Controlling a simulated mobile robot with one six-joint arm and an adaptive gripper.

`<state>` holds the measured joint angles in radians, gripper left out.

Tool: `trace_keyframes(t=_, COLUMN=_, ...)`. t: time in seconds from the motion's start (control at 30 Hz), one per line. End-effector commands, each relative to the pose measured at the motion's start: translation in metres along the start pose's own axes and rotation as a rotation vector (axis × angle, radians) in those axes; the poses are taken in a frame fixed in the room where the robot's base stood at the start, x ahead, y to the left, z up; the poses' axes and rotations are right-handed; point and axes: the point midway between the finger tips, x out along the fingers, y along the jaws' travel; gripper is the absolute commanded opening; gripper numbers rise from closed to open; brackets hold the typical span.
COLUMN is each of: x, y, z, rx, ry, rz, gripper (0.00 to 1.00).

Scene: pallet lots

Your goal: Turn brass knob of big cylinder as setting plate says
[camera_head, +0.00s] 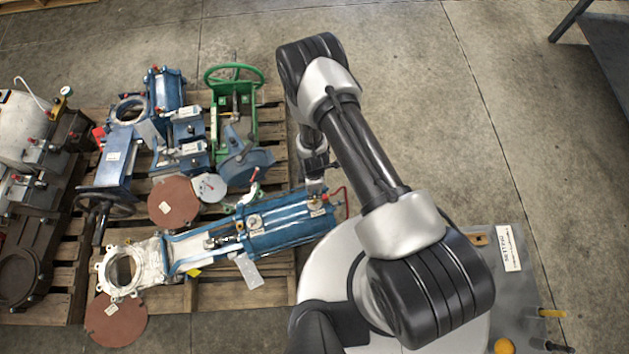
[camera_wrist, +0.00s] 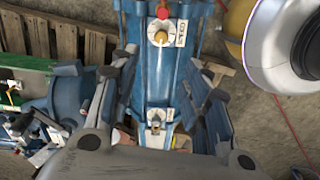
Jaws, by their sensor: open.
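The big blue cylinder (camera_head: 285,222) lies on a wooden pallet, and its blue body runs up the middle of the wrist view (camera_wrist: 160,75). A small brass-coloured knob (camera_wrist: 160,38) with a red part sits on a white round dial, beside a small white label (camera_wrist: 181,33). A second small fitting (camera_wrist: 155,125) sits lower on the same body, between my fingers. My gripper (camera_wrist: 163,72) is open and empty, its fingers on either side of the cylinder in the picture. The setting plate (camera_head: 509,248) is a white card at the right; its values are too small to read.
A green handwheel valve (camera_head: 233,100) and other blue valves stand behind the cylinder on the pallet. Brown round discs (camera_head: 173,202) lie near it. An orange ball (camera_head: 504,346) and yellow handle (camera_head: 552,313) are at lower right.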

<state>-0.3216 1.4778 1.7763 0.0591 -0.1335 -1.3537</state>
Motion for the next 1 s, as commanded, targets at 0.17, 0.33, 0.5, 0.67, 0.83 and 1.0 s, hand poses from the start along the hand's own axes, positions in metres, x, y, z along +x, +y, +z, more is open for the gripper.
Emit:
trace_keyframes(t=0.17, x=-0.018, y=0.001, z=0.002, rx=-0.158, ry=0.003, rz=-0.018, gripper=0.43)
trace_keyframes(t=0.33, x=-0.009, y=0.001, z=0.002, rx=-0.199, ry=0.004, rz=-0.024, gripper=0.43)
trace_keyframes(t=0.5, x=0.02, y=0.0, z=0.002, rx=-0.197, ry=0.004, rz=-0.024, gripper=0.43)
trace_keyframes(t=0.67, x=0.056, y=-0.001, z=0.002, rx=-0.196, ry=0.004, rz=-0.024, gripper=0.43)
trace_keyframes(t=0.83, x=0.094, y=-0.002, z=0.002, rx=-0.196, ry=0.004, rz=-0.024, gripper=0.43)
trace_keyframes(t=1.0, x=0.128, y=-0.002, z=0.002, rx=-0.196, ry=0.005, rz=-0.022, gripper=0.43)
